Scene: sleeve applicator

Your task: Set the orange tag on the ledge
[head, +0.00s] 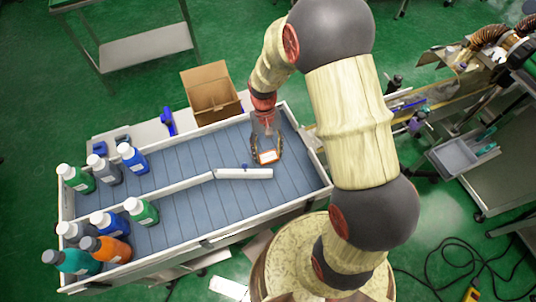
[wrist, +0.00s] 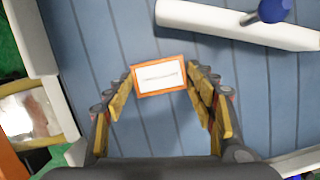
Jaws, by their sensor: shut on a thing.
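The orange tag (head: 267,157) is a small card with an orange border and a white middle bearing a dark line. In the wrist view the tag (wrist: 160,76) sits between the fingertips of my gripper (wrist: 161,82), which touch its left and right edges. In the head view my gripper (head: 267,148) is over the right part of the blue slatted tray. A white bar (head: 252,174) lies just in front of the tag and also shows at the top of the wrist view (wrist: 225,20). I cannot tell for certain which surface is the ledge.
Several capped bottles (head: 108,222) stand at the left of the tray (head: 180,158). A blue knob (wrist: 270,9) is at the white bar. An open cardboard box (head: 211,93) and a blue tool (head: 168,121) are behind.

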